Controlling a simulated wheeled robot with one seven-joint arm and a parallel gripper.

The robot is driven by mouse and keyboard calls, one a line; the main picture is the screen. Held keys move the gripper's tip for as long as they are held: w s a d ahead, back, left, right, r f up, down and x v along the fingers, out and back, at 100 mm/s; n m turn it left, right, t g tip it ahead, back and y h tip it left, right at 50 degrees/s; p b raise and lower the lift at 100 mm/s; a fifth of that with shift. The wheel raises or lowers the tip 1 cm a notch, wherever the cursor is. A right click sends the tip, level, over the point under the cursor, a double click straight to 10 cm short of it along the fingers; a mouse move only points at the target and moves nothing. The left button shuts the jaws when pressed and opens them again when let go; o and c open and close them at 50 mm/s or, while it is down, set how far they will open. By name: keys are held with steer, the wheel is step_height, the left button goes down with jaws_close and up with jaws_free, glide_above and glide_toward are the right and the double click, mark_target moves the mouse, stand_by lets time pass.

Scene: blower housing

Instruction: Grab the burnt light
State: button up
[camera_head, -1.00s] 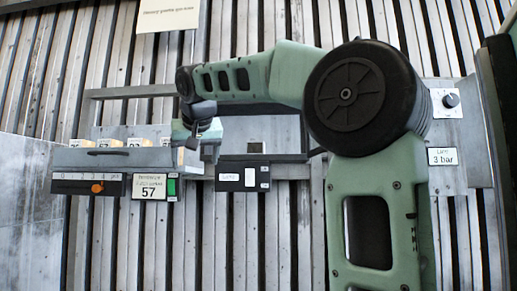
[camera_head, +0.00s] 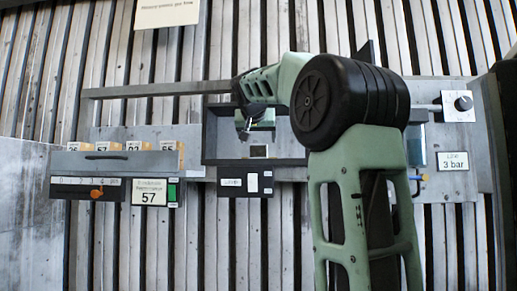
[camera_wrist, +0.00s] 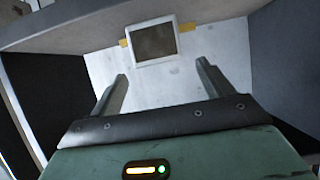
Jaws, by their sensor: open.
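My gripper (camera_wrist: 160,76) is open in the wrist view, with nothing between its two green fingers. Beyond the fingertips is a dark square pane in a pale frame (camera_wrist: 155,43), with yellow patches at its sides, on a light grey surface. I cannot tell for sure that it is the burnt light. In the head view my gripper (camera_head: 243,132) hangs over a dark-walled bay at the middle of the bench. A small dark square (camera_head: 258,151) shows just below it there. The arm hides part of the bay.
Dark walls (camera_wrist: 282,60) rise on both sides of the gripper. A grey box (camera_head: 120,162) with several labelled blocks, an orange slider (camera_head: 97,193) and a "57" display (camera_head: 149,192) stands at left. At right are a knob (camera_head: 463,103) and a "3 bar" sign (camera_head: 453,161).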

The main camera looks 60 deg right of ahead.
mark_target(259, 148)
steer(key=shift+p+x, duration=1.6)
steer(key=shift+x, duration=1.5)
steer(key=shift+a+f, duration=0.15)
steer(key=shift+f, duration=0.05)
steer(key=shift+c, duration=0.3)
steer(key=c, duration=1)
